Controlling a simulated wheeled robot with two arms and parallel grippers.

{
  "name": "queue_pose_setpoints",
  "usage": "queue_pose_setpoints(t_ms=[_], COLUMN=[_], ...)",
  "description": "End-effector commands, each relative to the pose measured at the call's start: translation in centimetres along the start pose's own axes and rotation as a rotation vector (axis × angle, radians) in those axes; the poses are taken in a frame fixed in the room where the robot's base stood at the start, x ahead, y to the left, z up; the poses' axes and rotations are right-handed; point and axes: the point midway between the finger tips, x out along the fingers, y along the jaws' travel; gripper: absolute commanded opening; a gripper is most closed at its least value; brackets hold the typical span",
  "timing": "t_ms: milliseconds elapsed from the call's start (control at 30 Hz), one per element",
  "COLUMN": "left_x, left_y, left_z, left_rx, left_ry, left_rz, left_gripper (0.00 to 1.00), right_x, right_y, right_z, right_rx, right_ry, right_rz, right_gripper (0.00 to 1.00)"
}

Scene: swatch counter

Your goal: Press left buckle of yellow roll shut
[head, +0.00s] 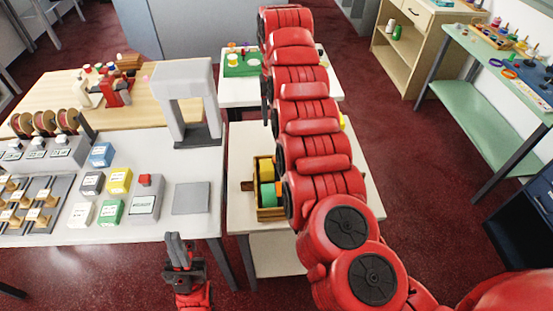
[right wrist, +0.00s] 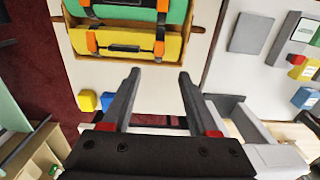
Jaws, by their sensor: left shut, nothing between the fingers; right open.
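The yellow roll (right wrist: 126,42) lies beside a green roll (right wrist: 122,10) in a wooden crate (head: 271,214) on the middle table. In the right wrist view the yellow roll has an orange strap piece near each end and a dark handle between them. I cannot tell whether either buckle is fastened. My right gripper (right wrist: 159,74) is open and empty, with its fingertips just short of the yellow roll in that view; my right arm hides it in the head view. My left gripper (head: 178,248) is shut and empty, at the front edge of the left counter, away from the crate.
The left counter holds small boxes (head: 119,180), a grey pad (head: 190,198) and a grey arch (head: 184,95). Small blue (right wrist: 87,100) and yellow (right wrist: 108,100) blocks sit near my right gripper. A green side table (head: 480,100) stands at the right. Red floor is free between.

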Motion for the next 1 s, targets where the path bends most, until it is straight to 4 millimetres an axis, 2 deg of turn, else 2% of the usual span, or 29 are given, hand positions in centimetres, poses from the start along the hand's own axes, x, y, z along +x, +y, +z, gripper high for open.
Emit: queue_pose_setpoints(t_ms=[267, 467, 733, 1000], left_x=[1.3, 1.3, 3.1, 3.5], left_y=[-0.1, -0.1, -0.2, -0.2], left_z=[-0.2, -0.2, -0.5, -0.6], left_rx=[0.0, 0.0, 0.0, 0.0], left_ry=[0.0, 0.0, 0.0, 0.0], left_rz=[0.0, 0.0, 0.0, 0.0], left_gripper=[0.0, 0.0, 0.0, 0.0], right_x=[4.0, 8.1, 13.6, 16.1], right_y=[0.1, 0.3, 0.1, 0.1], right_z=[0.0, 0.1, 0.2, 0.0], right_rx=[-0.001, 0.001, 0.0, 0.0], right_ry=[0.001, -0.002, -0.006, 0.0], right_rz=[0.006, 0.005, 0.005, 0.003], right_gripper=[0.6, 0.6, 0.6, 0.6])
